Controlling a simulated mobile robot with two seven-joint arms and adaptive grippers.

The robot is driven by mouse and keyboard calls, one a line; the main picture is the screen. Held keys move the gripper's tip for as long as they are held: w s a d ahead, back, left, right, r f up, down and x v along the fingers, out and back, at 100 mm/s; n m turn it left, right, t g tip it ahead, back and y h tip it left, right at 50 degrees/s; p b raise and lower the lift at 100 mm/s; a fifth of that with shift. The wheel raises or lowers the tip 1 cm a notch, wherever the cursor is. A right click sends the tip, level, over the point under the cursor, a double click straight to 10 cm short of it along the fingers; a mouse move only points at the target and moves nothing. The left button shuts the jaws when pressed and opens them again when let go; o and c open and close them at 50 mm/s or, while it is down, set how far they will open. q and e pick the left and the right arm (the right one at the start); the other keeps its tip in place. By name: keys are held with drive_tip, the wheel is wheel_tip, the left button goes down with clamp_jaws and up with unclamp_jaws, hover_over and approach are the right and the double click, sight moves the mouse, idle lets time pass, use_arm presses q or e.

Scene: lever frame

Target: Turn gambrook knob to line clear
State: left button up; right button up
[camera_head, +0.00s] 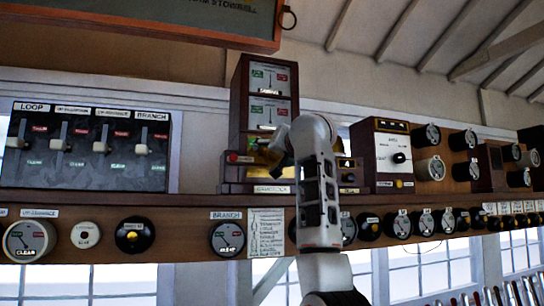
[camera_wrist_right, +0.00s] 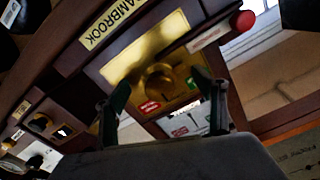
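The Gambrook instrument (camera_head: 236,120) is a tall wooden case on the shelf, with two dials above and a brass front lower down. In the right wrist view its nameplate (camera_wrist_right: 112,20) reads "AMBROOK". The brass knob (camera_wrist_right: 158,80) sits on the brass plate (camera_wrist_right: 140,58), with a red label and a green label near it. My right gripper (camera_wrist_right: 165,88) is open, its two dark fingers on either side of the knob; I cannot tell whether they touch it. In the head view my right arm and gripper (camera_head: 283,146) hide the knob. My left gripper is not in view.
A red button (camera_wrist_right: 244,20) is beside the brass plate. A lever panel (camera_head: 85,150) stands at left on the shelf. A wooden box with a black knob (camera_head: 398,157) is right of my arm. Several round dials and plungers line the shelf front (camera_head: 180,232). A framed board (camera_head: 190,18) hangs above.

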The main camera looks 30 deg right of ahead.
drive_tip(key=c, duration=1.2)
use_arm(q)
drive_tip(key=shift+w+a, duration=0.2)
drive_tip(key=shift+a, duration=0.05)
use_arm(e)
drive_tip(key=shift+c, duration=0.6)
drive_tip(key=n, duration=0.2)
drive_tip(key=shift+n, duration=0.3)
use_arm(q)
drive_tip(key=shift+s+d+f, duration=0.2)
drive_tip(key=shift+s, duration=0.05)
use_arm(e)
drive_tip(key=shift+n, duration=0.7)
drive_tip(key=shift+f, duration=0.1)
